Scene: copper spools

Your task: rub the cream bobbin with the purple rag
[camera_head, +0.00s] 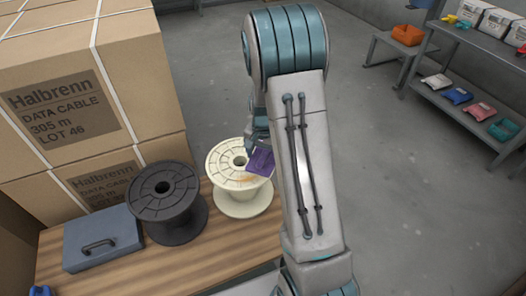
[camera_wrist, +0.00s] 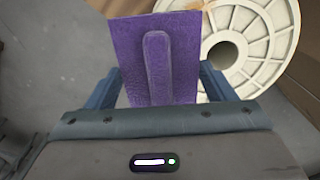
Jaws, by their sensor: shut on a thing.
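The cream bobbin (camera_head: 243,203) stands upright on the wooden table, right of the dark bobbin; an orange-brown mark shows on its top flange near the rag. It also fills the upper right of the wrist view (camera_wrist: 273,40), with its round centre hole in sight. My gripper (camera_wrist: 160,85) is shut on the purple rag (camera_wrist: 185,75), a flat piece with a raised grip strip. In the head view the rag (camera_head: 261,161) is at the right side of the bobbin's top flange. I cannot tell whether it touches. My arm hides most of the gripper there.
A dark bobbin (camera_head: 167,205) stands close on the left. A blue-grey case (camera_head: 102,238) with a handle lies beside it. Large cartons (camera_head: 75,110) rise behind on the left. A shelf rack (camera_head: 465,95) with folded cloths stands far right. The floor between is clear.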

